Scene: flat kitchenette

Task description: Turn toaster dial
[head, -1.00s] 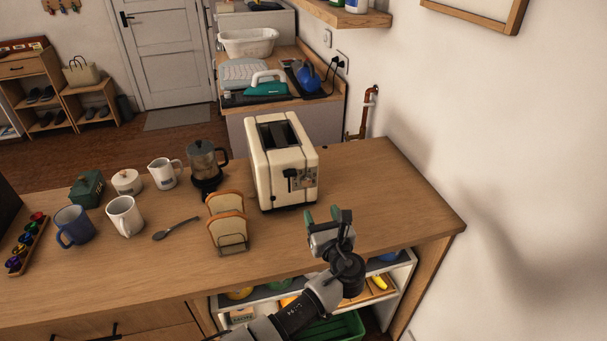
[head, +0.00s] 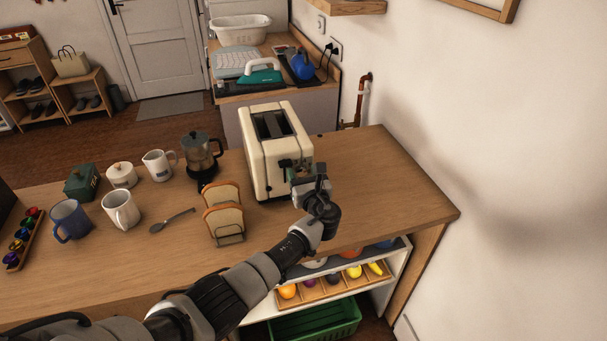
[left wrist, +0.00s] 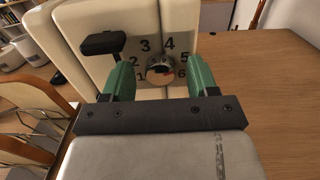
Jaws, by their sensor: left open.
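The cream toaster (head: 270,148) stands on the wooden counter, with its two slots on top. In the left wrist view, the toaster's front panel (left wrist: 165,22) shows numbers 1 to 6 around a round dial (left wrist: 160,68). A black lever (left wrist: 102,43) sticks out to the left of the dial. My left gripper (head: 297,168) is at the toaster's front. Its green fingers (left wrist: 160,82) are open, one on each side of the dial, and the dial shows between them. I cannot tell whether the fingers touch it. In the head view the arm hides the dial. My right gripper is not in view.
A rack with bread slices (head: 223,218) stands close left of the toaster, beside my left arm. A moka pot (head: 201,156), mugs and a spoon (head: 172,221) are further left. The counter (head: 390,185) right of the toaster is clear.

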